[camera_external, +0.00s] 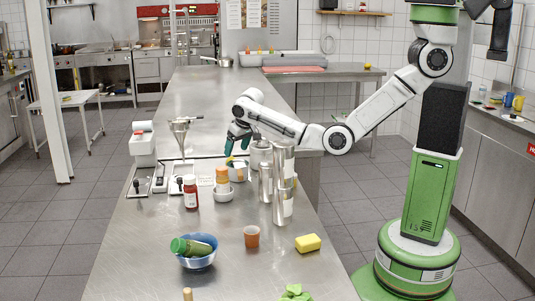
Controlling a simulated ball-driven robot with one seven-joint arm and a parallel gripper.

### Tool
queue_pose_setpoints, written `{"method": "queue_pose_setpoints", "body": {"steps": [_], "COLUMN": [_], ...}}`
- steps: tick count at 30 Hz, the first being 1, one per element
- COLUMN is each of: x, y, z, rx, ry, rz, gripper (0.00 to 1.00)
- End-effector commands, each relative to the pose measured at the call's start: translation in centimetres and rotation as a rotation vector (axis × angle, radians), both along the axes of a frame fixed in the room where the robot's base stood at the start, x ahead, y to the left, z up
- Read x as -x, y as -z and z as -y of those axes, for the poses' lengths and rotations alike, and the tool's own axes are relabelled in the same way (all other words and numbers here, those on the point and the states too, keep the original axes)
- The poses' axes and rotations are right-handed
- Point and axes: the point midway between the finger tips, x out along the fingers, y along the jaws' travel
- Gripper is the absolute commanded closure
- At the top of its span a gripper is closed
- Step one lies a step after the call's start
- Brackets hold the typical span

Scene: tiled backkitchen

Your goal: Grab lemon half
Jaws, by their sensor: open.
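A small yellow patch (229,160) shows at the bowl's left rim, right below the fingers. It may be the lemon half, but it is too small to be sure. I cannot tell whether the fingers touch it or are around it.
Steel cylinders (283,188) stand close to the right of the bowl. An orange-topped jar (221,178) and a red bottle (190,193) stand to its left. A blue bowl (197,258), brown cup (251,237) and yellow sponge (307,243) are nearer. The far counter is mostly clear.

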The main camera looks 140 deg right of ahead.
Motion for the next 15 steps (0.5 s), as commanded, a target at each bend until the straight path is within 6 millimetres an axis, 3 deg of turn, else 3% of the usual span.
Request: {"method": "queue_pose_setpoints", "body": {"steps": [15], "x": [-0.5], "y": [4.5], "z": [2.1], "rx": [0.000], "ry": [0.000], "rz": [0.000], "gripper": [0.21]}}
